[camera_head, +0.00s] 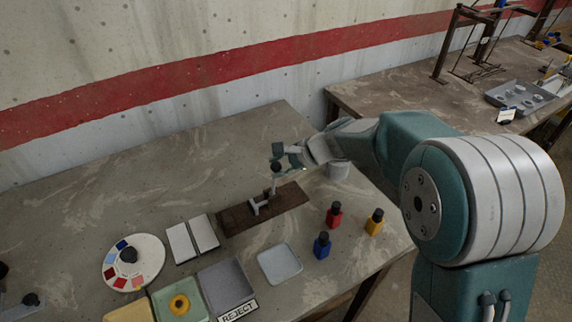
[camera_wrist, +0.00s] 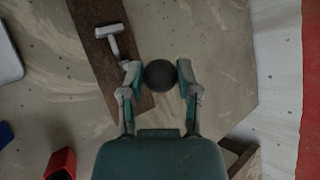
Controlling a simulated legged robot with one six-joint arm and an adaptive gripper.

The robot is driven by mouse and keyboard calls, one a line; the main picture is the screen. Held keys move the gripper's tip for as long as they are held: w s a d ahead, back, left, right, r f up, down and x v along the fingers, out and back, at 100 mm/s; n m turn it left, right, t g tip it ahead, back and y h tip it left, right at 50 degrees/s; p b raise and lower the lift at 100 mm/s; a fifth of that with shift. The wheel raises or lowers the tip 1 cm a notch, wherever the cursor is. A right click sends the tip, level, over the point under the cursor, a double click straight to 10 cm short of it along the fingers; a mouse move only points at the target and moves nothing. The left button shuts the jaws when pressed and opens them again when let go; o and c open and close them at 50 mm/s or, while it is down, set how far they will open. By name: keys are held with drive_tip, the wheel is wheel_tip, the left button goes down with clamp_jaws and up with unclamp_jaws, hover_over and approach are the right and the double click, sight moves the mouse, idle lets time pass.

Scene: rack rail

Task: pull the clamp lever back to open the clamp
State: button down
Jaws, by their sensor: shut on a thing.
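The clamp (camera_head: 256,204) is a grey metal piece on a dark brown wooden board (camera_head: 235,219) on the table. Its lever (camera_head: 273,182) stands roughly upright and ends in a dark round knob (camera_head: 276,167). My gripper (camera_head: 284,158) is at the top of the lever. In the wrist view my gripper (camera_wrist: 160,78) has a finger on each side of the black knob (camera_wrist: 160,75), shut on it. The clamp's grey T-shaped part (camera_wrist: 110,31) shows on the board (camera_wrist: 92,14) there. The lever's shaft is hidden below the knob in the wrist view.
Red (camera_head: 334,214), blue (camera_head: 322,245) and yellow (camera_head: 374,222) bottles stand right of the board. A pale tray (camera_head: 279,264), white tiles (camera_head: 192,239) and a colour disc (camera_head: 118,262) lie in front and left. The table's back left is clear.

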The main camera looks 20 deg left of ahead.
drive_tip(key=shift+s+a+r+n+t+h, duration=0.2)
drive_tip(key=shift+s+a+n+t+h, duration=0.1)
drive_tip(key=shift+s+a+t+h, duration=0.25)
drive_tip(key=shift+c, duration=2.2)
unclamp_jaws()
drive_tip(key=shift+o, duration=0.5)
drive_tip(key=shift+a+f, duration=0.2)
drive_tip(key=shift+a, duration=0.1)
drive_tip(key=shift+d+r, duration=0.3)
drive_tip(key=shift+d, duration=0.15)
drive_tip(key=v, duration=1)
drive_tip(key=shift+d+r, duration=0.2)
drive_tip(key=shift+r, duration=0.15)
drive_tip(key=shift+d, duration=0.1)
